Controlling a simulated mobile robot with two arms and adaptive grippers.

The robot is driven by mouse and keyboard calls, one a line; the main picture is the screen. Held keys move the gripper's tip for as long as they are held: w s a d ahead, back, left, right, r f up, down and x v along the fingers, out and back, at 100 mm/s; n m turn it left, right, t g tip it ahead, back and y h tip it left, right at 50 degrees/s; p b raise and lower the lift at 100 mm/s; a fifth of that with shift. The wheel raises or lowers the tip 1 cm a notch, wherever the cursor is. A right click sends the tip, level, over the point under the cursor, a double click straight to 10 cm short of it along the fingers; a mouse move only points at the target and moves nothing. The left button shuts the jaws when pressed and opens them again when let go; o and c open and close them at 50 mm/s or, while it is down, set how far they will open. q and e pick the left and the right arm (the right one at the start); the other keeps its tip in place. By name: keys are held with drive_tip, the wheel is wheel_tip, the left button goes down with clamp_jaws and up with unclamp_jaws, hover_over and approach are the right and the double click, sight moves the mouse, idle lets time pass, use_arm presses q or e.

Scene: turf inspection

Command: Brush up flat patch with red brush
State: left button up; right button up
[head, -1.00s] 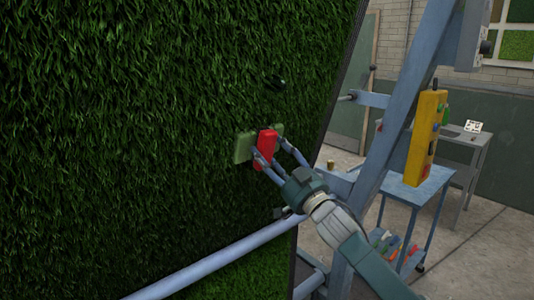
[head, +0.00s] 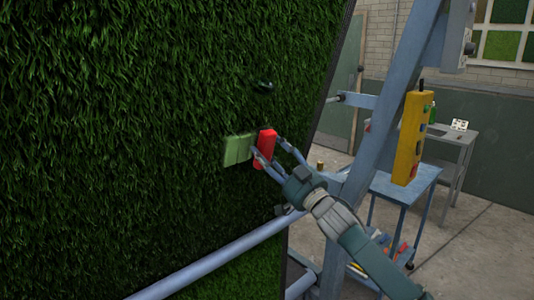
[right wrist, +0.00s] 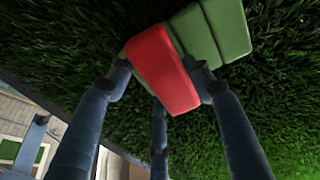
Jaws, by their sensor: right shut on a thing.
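The red brush (head: 266,143) shows as a red block-shaped handle between the fingers of my right gripper (head: 268,152). The gripper is shut on it, and the red handle also shows in the right wrist view (right wrist: 162,70). A pale green ribbed block (head: 237,149) sits just left of the handle against the upright turf panel (head: 120,120). In the right wrist view the green block (right wrist: 212,30) lies behind the handle; I cannot tell if they are joined. No flat patch stands out in the dark grass. My left gripper is not in view.
A small dark round thing (head: 263,86) is on the turf above the brush. A pale blue bar (head: 215,265) crosses low in front. A blue cart (head: 405,186) is behind.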

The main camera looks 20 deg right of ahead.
drive_tip(key=d, duration=0.1)
drive_tip(key=w+d+p, duration=0.1)
drive_tip(key=shift+d, duration=0.3)
idle(1.3)
drive_tip(key=shift+a, duration=0.1)
drive_tip(key=shift+s+a+p, duration=0.45)
drive_tip(key=shift+s+a, duration=0.35)
drive_tip(key=shift+a, duration=1.35)
drive_tip(key=shift+s+a+p, duration=0.5)
drive_tip(key=shift+s+a, duration=0.3)
drive_tip(key=shift+a, duration=1.35)
drive_tip(key=shift+s+a+p, duration=0.45)
drive_tip(key=shift+s+a, duration=0.35)
drive_tip(key=shift+a, duration=1.35)
drive_tip(key=shift+w+d, duration=0.2)
drive_tip(key=shift+d, duration=0.35)
drive_tip(key=shift+w+d, duration=0.2)
drive_tip(key=shift+d, duration=0.35)
drive_tip(key=shift+d, duration=0.1)
